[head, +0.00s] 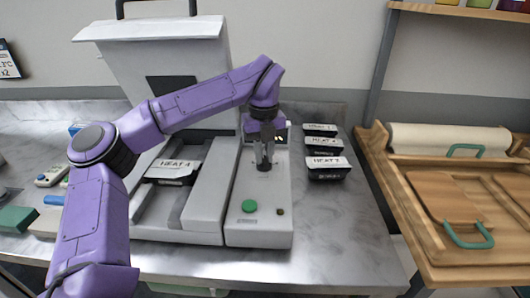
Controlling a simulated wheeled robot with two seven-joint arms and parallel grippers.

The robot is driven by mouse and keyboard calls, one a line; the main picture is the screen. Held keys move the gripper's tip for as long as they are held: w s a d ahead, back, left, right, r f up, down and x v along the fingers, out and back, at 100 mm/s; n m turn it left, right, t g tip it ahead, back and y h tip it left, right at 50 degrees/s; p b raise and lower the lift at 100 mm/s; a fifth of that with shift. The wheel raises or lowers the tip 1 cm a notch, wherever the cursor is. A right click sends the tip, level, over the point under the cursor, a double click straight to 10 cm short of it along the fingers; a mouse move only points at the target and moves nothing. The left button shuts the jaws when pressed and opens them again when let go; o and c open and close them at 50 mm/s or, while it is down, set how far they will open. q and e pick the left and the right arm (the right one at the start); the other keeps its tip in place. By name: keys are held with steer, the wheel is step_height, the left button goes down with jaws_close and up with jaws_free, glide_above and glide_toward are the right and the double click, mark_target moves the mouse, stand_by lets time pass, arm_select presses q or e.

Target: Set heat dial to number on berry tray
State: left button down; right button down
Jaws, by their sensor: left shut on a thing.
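My left gripper (264,160) points down at the top of the grey control box (262,205). It is shut on the heat dial, which is mostly hidden by the fingers. I cannot read the dial's setting. A dark tray with a white label (172,168) lies in the machine's bay to the left; the label seems to read "HEAT 4". Several dark trays with white labels (327,163) stand in a row on the counter to the right. Their labels show "HEAT" with numbers too small to read surely, and I cannot tell which is the berry tray. My right gripper is not in view.
The white machine lid (155,32) stands raised behind the bay. A green button (249,206) and a small dark knob (281,211) sit at the box's front. The front-right counter (345,235) is clear. A wooden bench (440,262) stands at right.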

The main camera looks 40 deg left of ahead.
arm_select(q)
steer(key=m+p, duration=0.2)
steer(key=m, duration=0.1)
steer(key=shift+r+m, duration=0.25)
steer(key=shift+m, duration=0.05)
steer(key=m+p, duration=0.2)
steer(key=m, duration=0.1)
steer(key=shift+m+p, duration=0.3)
steer(key=shift+m, duration=0.1)
steer(key=m+p, duration=0.3)
steer(key=m, duration=0.1)
steer(key=shift+w+r+p, duration=0.1)
steer(key=shift+p, duration=0.3)
steer(key=shift+m+p, duration=1.6)
steer(key=shift+m, duration=0.5)
steer(key=shift+f, duration=0.2)
steer(key=c, duration=1.1)
jaws_free()
steer(key=shift+o, duration=0.2)
steer(key=shift+f, duration=0.1)
